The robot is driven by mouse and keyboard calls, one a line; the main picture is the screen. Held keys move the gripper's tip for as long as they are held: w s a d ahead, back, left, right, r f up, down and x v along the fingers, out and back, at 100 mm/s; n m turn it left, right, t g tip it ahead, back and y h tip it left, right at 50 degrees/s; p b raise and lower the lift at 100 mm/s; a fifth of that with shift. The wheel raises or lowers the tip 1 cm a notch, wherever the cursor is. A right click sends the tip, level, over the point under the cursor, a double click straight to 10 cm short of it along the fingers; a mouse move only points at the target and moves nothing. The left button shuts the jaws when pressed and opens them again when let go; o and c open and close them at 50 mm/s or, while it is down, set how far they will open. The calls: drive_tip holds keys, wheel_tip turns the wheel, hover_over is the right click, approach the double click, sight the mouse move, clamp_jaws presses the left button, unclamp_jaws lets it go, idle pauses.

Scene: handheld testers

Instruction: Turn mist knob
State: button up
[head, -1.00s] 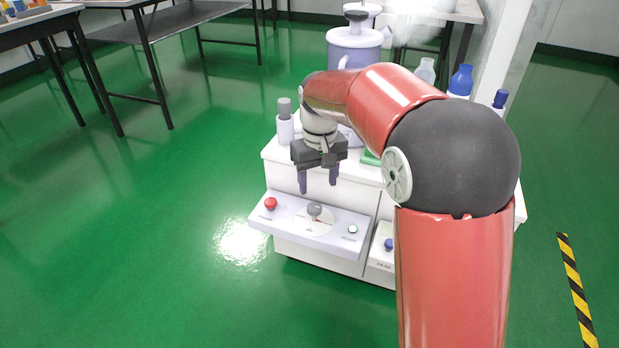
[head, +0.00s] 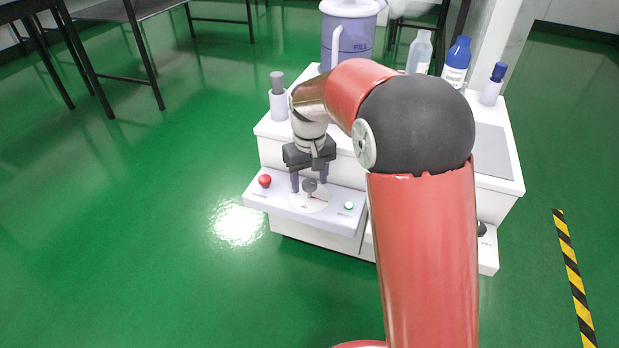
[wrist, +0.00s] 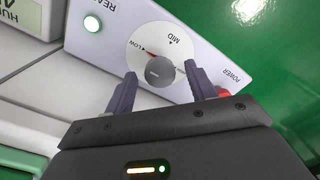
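The grey knob (head: 309,186) sits on a white dial on the lilac control panel (head: 340,211) at the front of the white unit. In the wrist view the knob (wrist: 160,71) shows between my fingers, on a dial marked LOW and MID. My gripper (head: 309,184) is open, with one finger on each side of the knob. In the wrist view my gripper (wrist: 160,88) shows gaps between both fingers and the knob. I cannot tell how deep the fingertips reach along it.
A red button (head: 265,181) is left of the dial and a green-lit button (head: 349,205) is right of it. A lilac FILL tank (head: 350,38), bottles (head: 457,62) and a grey-topped cylinder (head: 278,95) stand on the unit. Green floor in front is clear.

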drive_tip(key=c, duration=0.9)
drive_tip(key=shift+c, duration=0.2)
drive_tip(key=shift+r+m, duration=0.1)
drive_tip(key=shift+m, duration=0.2)
drive_tip(key=m+p, duration=0.3)
drive_tip(key=shift+r+m, duration=0.1)
drive_tip(key=shift+m, duration=0.2)
drive_tip(key=m+p, duration=0.2)
drive_tip(key=m, duration=0.2)
drive_tip(key=shift+m, duration=0.3)
drive_tip(key=m+p, duration=0.2)
drive_tip(key=m, duration=0.2)
drive_tip(key=shift+p, duration=0.4)
drive_tip(key=shift+m+p, duration=1.2)
drive_tip(key=shift+m, duration=1.3)
